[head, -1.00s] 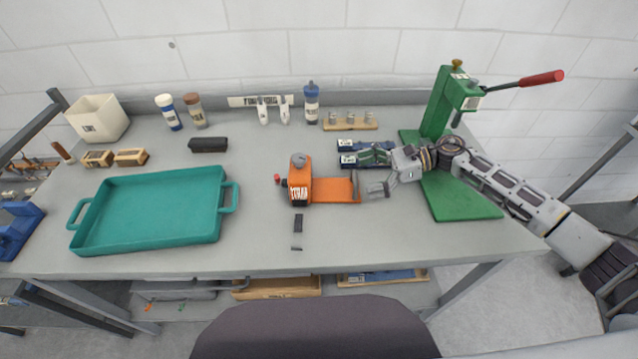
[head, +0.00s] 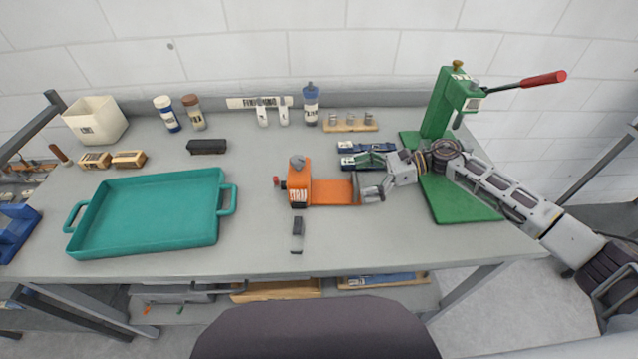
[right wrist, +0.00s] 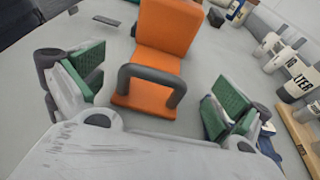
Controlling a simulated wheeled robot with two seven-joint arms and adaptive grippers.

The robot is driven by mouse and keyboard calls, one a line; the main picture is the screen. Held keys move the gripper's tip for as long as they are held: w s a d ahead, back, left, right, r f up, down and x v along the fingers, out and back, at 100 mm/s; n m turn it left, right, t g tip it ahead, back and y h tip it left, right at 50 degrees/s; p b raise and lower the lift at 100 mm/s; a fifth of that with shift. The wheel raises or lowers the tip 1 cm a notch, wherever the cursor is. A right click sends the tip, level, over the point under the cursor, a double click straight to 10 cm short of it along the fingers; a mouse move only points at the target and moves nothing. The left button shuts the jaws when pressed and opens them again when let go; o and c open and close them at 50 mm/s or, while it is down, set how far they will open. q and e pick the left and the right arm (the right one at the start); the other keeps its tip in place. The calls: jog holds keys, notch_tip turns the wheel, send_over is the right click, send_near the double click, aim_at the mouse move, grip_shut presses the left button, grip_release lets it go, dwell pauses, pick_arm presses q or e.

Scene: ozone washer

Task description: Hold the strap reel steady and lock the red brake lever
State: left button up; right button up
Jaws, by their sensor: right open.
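The orange strap reel (head: 300,183) stands at the middle of the grey bench, with a grey knob on top and a flat orange arm (head: 332,192) reaching right. The red brake lever (head: 277,182) shows as a small red tip on the reel's left side; the wrist view does not clearly show it. My right gripper (head: 372,188) is open at the right end of the orange arm. In the right wrist view, its green-padded fingers stand apart on either side of a dark loop handle (right wrist: 150,75) on the orange part (right wrist: 165,40). My left gripper is not in view.
A teal tray (head: 75,240) lies at the left. A green press (head: 445,110) with a red-handled lever stands at the right, behind my right arm. Blue boxes (head: 352,147) lie just behind my right gripper. A dark strip (head: 298,228) lies in front of the reel; the bench around it is clear.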

aim_at(329, 191)
jog(key=shift+p+x, duration=0.65)
jog(key=shift+x, duration=0.85)
jog(key=shift+p+x, duration=0.4)
jog(key=shift+x, duration=0.6)
jog(key=shift+a+f+b, duration=0.25)
jog(key=shift+a+b, duration=0.3)
jog(key=shift+a, duration=0.1)
jog(key=shift+a+f+b, duration=0.15)
jog(key=shift+a+b, duration=0.15)
jog(key=shift+a, duration=0.3)
jog(key=shift+a+f, duration=0.15)
jog(key=shift+a, duration=0.5)
jog(key=shift+f, duration=0.1)
jog(key=c, duration=0.3)
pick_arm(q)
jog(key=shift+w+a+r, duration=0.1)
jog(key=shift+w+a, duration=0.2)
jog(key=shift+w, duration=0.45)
pick_arm(e)
jog(key=shift+s, duration=0.1)
jog(key=shift+c, duration=0.9)
